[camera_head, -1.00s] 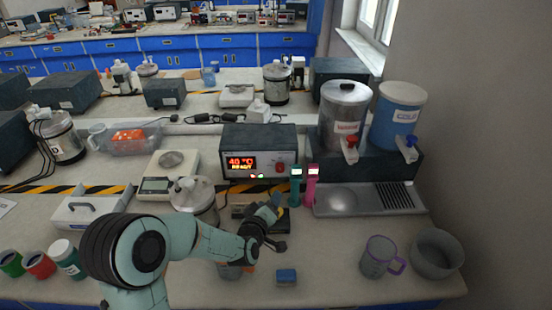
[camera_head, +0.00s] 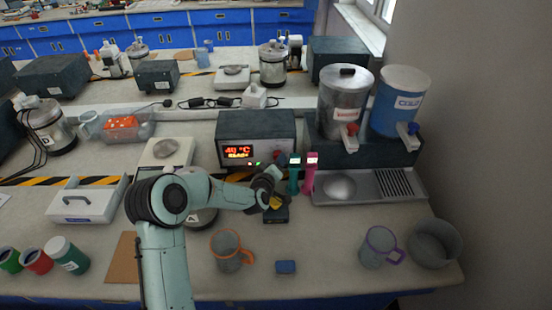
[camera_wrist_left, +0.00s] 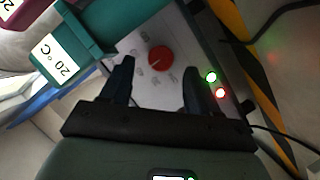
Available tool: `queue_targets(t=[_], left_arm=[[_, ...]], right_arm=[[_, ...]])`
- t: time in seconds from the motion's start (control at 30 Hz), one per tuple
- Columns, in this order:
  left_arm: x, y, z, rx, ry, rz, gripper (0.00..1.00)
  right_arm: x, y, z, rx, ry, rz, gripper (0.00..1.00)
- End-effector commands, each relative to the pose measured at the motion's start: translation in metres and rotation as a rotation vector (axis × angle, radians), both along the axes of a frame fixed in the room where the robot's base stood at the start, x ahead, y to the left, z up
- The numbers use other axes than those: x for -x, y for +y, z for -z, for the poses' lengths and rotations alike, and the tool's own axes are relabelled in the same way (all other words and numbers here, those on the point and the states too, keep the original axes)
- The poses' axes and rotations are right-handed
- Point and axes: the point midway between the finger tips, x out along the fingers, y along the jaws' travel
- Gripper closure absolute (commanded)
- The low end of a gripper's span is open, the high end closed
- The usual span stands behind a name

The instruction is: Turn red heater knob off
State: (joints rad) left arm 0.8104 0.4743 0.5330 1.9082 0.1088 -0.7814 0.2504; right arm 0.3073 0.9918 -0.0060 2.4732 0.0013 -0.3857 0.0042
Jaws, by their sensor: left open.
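The heater box (camera_head: 305,128) stands mid-bench, its lit display (camera_head: 238,151) reading about 40 °C. Its red knob (camera_wrist_left: 160,59) is on the light front panel, with marks around it. The knob appears beyond the tips, with no visible contact. A green light (camera_wrist_left: 211,77) and a red light (camera_wrist_left: 220,93) glow beside it. My right gripper is not in view.
Teal (camera_head: 294,176) and pink (camera_head: 309,177) thermometers stand close right of the heater front. The teal one (camera_wrist_left: 75,55) also crowds the left wrist view. The metal drip tray (camera_head: 370,186) is further right. An orange-handled mug (camera_head: 226,252) and blue block (camera_head: 286,267) sit in front.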

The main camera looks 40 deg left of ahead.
Motion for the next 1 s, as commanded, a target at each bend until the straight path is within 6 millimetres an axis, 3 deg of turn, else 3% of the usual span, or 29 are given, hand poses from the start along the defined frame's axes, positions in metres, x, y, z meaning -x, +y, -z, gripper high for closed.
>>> queue_targets(t=[0.2, 0.57, 0.73, 1.0], left_arm=[[-0.021, 0.009, 0.006, 0.0, 0.0, 0.001, 0.39], [-0.025, 0.01, 0.008, 0.0, 0.001, 0.001, 0.39], [-0.024, 0.01, 0.008, 0.0, 0.001, 0.001, 0.94], [-0.024, 0.01, 0.009, 0.008, -0.008, 0.001, 0.95]], right_arm=[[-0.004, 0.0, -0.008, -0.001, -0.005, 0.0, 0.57], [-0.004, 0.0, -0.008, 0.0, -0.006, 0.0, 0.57], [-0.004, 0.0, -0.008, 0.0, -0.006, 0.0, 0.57], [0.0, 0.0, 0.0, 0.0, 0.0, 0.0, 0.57]])
